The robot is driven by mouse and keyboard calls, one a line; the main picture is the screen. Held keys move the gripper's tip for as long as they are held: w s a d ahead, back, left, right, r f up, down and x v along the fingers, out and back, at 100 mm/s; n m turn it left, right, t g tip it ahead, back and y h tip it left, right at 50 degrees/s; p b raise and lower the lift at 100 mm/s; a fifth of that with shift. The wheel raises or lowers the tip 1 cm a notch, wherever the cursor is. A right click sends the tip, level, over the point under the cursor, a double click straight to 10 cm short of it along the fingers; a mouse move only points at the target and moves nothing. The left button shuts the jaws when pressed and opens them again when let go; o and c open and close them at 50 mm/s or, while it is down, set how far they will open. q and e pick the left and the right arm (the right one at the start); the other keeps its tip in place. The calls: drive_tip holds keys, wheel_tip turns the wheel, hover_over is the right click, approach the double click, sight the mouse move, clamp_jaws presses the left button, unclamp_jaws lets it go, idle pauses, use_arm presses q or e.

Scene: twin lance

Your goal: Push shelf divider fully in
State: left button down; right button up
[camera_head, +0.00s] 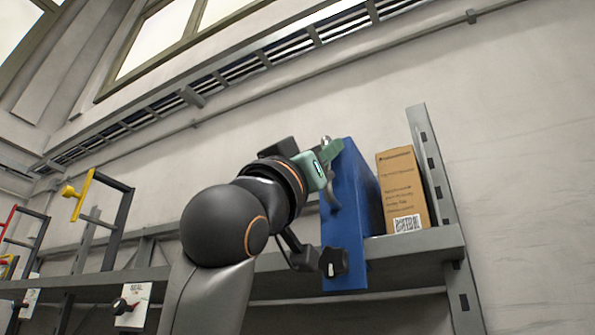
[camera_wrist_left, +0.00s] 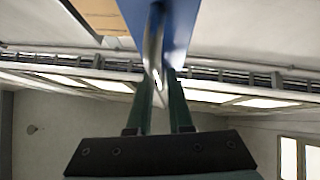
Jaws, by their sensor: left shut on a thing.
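The blue shelf divider (camera_head: 352,195) stands upright on the grey shelf beside a cardboard box, and its lower front reaches down over the shelf's front edge. It also shows in the left wrist view (camera_wrist_left: 182,25). My left gripper (camera_head: 330,155) is at the upper front of the divider. In the left wrist view, its green fingers (camera_wrist_left: 158,95) are shut on a slim metal handle (camera_wrist_left: 154,45) at the divider's front.
The cardboard box (camera_head: 403,188) stands right of the divider, near a slotted grey upright (camera_head: 424,150). The grey shelf (camera_head: 408,246) runs along the wall. At left are a yellow handle (camera_head: 82,195) on a dark frame and a white panel marked SEAL (camera_head: 134,293).

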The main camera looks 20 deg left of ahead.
use_arm(q)
drive_tip(key=shift+s+d, duration=0.1)
drive_tip(key=shift+d, duration=0.15)
drive_tip(key=c, duration=0.9)
unclamp_jaws()
drive_tip(key=shift+d, duration=0.2)
drive_tip(key=shift+a, duration=0.1)
drive_tip(key=shift+s+a+f+b, duration=0.1)
drive_tip(key=shift+f+b, duration=0.15)
drive_tip(key=shift+b, duration=0.05)
drive_tip(key=b+v, duration=0.5)
drive_tip(key=v, duration=0.7)
drive_tip(key=shift+r, duration=0.1)
